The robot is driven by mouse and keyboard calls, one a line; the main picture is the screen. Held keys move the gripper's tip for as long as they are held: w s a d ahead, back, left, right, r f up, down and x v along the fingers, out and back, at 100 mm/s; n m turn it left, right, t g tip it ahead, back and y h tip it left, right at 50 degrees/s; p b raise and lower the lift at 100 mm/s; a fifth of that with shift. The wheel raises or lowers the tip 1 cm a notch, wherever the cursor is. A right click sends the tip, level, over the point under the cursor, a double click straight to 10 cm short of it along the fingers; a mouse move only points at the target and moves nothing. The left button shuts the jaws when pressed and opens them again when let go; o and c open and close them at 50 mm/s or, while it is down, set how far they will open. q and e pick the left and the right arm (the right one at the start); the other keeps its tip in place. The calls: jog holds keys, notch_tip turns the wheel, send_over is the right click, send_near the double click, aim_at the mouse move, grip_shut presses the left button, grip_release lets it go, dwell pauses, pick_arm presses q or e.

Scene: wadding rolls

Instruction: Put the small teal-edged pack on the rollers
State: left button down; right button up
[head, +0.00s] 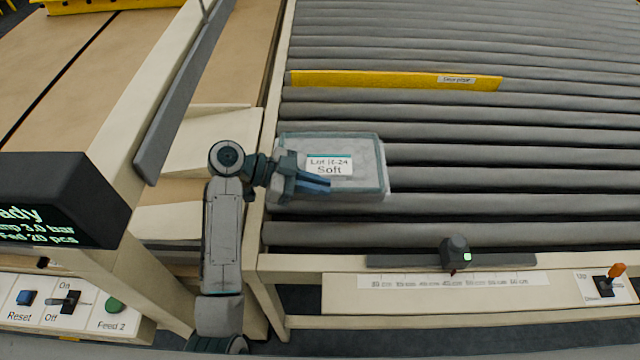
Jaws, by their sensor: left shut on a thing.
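The small teal-edged pack (358,176) is a pale grey block with teal edges and a white label reading "Lot R-24 Soft". It is over the near left part of the grey rollers (470,155). My left gripper (318,184) reaches in from the left and is shut on the pack, its blue-grey fingers lying across the pack's left part below the label. I cannot tell whether the pack's underside touches the rollers. My right gripper is not in view.
A yellow bar (390,80) crosses the rollers behind the pack. A small black sensor with a green light (455,252) stands on the front rail. A switch panel (72,302) and dark display (60,205) are at left. Rollers to the right are clear.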

pick_arm(q)
jog(key=shift+w+d, duration=0.2)
jog(key=shift+w, duration=0.15)
jog(key=shift+f+p, duration=0.25)
jog(key=shift+p, duration=0.05)
notch_tip(320, 180, down, 2)
jog(key=shift+f+p, duration=0.1)
jog(key=shift+p, duration=0.65)
jog(key=shift+f, duration=0.5)
jog(key=c, duration=1.5)
grip_release()
